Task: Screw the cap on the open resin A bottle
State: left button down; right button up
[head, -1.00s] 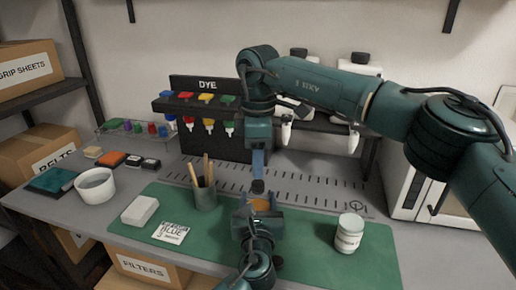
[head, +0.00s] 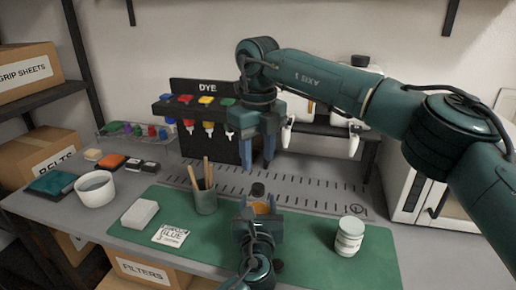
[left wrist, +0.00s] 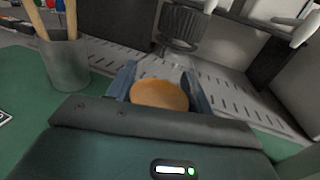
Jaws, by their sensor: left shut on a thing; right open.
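My left gripper (head: 260,208) is shut on a rounded amber container (head: 261,207) over the green mat. In the left wrist view the amber container (left wrist: 160,95) sits between the two fingers; its lower part is hidden and I cannot read a label. A small black cap (head: 257,189) shows just above the container in the head view; I cannot tell from the frames whether it sits on it or stands behind it. My right gripper (head: 258,164) is open and empty above the black cap, fingers pointing down.
A white jar (head: 349,236) stands on the green mat (head: 310,250) to the right. A cup with sticks (head: 205,201), a white block (head: 139,213) and a glue card (head: 170,236) are left. The dye rack (head: 207,88) stands behind. A white bowl (head: 95,187) is far left.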

aim_at(258, 186)
jog(key=n, duration=0.6)
jog(key=shift+r+n, duration=0.3)
jog(key=n, duration=0.5)
jog(key=shift+r, duration=0.15)
jog(key=shift+f, duration=4)
